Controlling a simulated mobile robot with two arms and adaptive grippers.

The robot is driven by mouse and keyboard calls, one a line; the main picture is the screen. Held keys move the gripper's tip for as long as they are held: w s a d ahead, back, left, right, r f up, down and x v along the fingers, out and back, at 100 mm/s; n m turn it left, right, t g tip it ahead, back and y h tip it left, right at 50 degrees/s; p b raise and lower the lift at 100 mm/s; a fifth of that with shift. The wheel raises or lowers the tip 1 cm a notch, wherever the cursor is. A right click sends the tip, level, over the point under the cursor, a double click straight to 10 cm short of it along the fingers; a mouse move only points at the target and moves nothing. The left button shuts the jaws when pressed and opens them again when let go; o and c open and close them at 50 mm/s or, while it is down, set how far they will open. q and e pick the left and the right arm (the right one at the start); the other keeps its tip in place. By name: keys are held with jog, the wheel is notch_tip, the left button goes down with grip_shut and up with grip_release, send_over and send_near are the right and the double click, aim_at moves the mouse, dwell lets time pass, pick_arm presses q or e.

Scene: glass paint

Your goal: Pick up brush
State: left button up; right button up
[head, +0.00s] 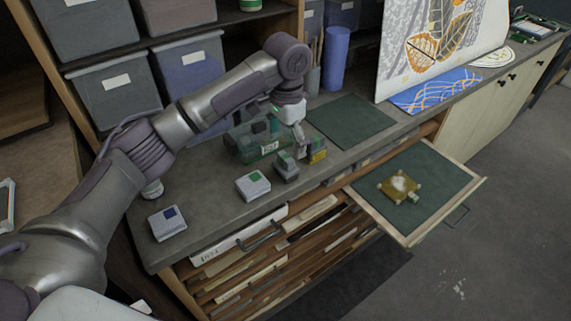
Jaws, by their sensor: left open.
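Several thin sticks (317,48), which look like brush handles, stand upright in a grey cup (313,79) at the back of the counter, beside a tall blue cylinder. Their lower ends are hidden in the cup. My left arm reaches in from the left, and its gripper (303,153) points down over the counter, in front of the cup and apart from it. It is open, close to a small yellow and grey block (317,151); I cannot tell whether it touches it. I see no brush between its fingers. My right gripper is out of view.
A green translucent box (250,141) and small grey boxes (253,185) stand on the counter (213,204). A green mat (350,122) lies clear behind. An open drawer (440,166) with an amber piece (399,187) sticks out right. A blue cylinder (335,59) stands beside the cup.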

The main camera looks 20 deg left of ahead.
aim_at(286, 156)
pick_arm(q)
notch_tip(286, 156, down, 2)
jog(key=shift+f, duration=0.1)
jog(key=shift+w+f, duration=0.1)
jog(key=shift+f, duration=0.2)
jog(key=shift+f+p, duration=0.35)
jog(key=shift+p, duration=0.1)
notch_tip(286, 156, down, 3)
jog(key=shift+a+f+p, duration=0.15)
jog(key=shift+f+p, duration=0.05)
jog(key=shift+p, duration=0.65)
jog(key=shift+f, duration=0.55)
jog(key=shift+c, duration=1.4)
jog(key=c, duration=1)
